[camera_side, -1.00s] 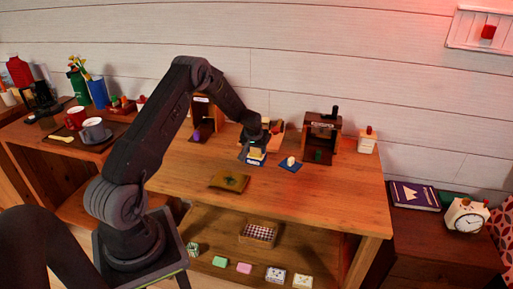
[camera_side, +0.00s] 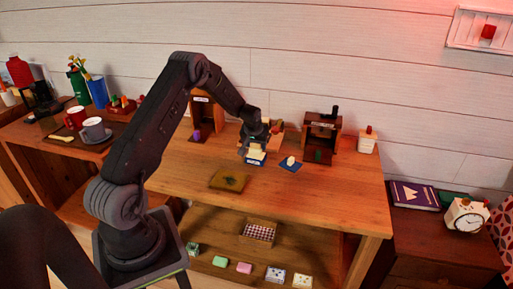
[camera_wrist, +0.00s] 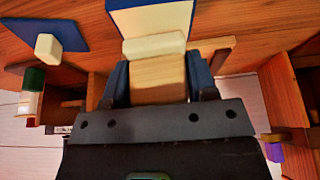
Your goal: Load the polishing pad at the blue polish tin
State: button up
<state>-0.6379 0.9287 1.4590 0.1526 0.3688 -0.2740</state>
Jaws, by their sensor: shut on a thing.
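My gripper (camera_side: 254,144) is shut on the polishing pad, a pale wooden block with a cream face (camera_wrist: 155,46). In the wrist view the block sits between the dark blue fingers (camera_wrist: 158,80). The blue polish tin (camera_side: 254,163) is on the table directly below my gripper. In the wrist view its blue edge and pale surface (camera_wrist: 155,20) show just beyond the cream face. The pad is at or just above the tin; I cannot tell whether they touch.
A blue mat (camera_side: 283,168) with a small white-knobbed piece (camera_side: 291,161) lies right of the tin. A brown-yellow cloth (camera_side: 229,181) lies in front. Wooden stands (camera_side: 321,135) and (camera_side: 202,112) are behind on both sides. The table's right front is clear.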

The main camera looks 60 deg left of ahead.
jog(key=shift+r, duration=2.5)
